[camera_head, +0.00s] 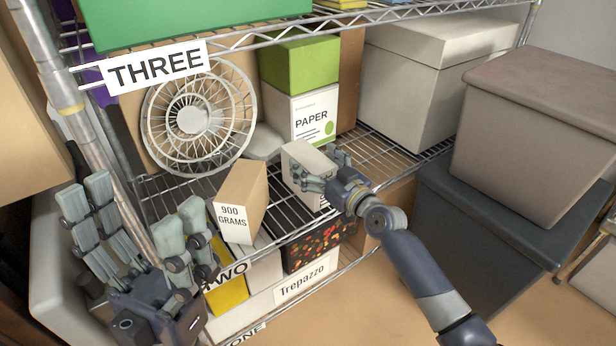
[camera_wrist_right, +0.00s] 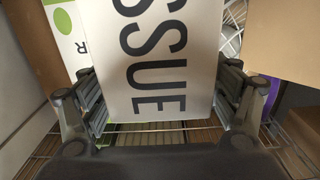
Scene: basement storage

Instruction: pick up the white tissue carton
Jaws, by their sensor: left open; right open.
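The white tissue carton (camera_head: 303,172) stands on the wire shelf between a brown box and my right gripper. In the right wrist view the carton (camera_wrist_right: 165,60) shows large dark letters reading "SSUE" and sits between the two sets of fingers. My right gripper (camera_head: 325,172) is open around it, with fingers on both sides; it also shows in the right wrist view (camera_wrist_right: 163,100). I cannot tell whether the fingers touch the carton. My left gripper (camera_head: 140,235) is open and empty in front of the shelf at the lower left.
A brown box marked "900 GRAMS" (camera_head: 240,205) stands left of the carton. A fan (camera_head: 193,118) and a PAPER box (camera_head: 310,115) are behind. A grey lidded bin (camera_head: 535,140) stands at the right. A white box (camera_head: 415,85) is on the shelf behind.

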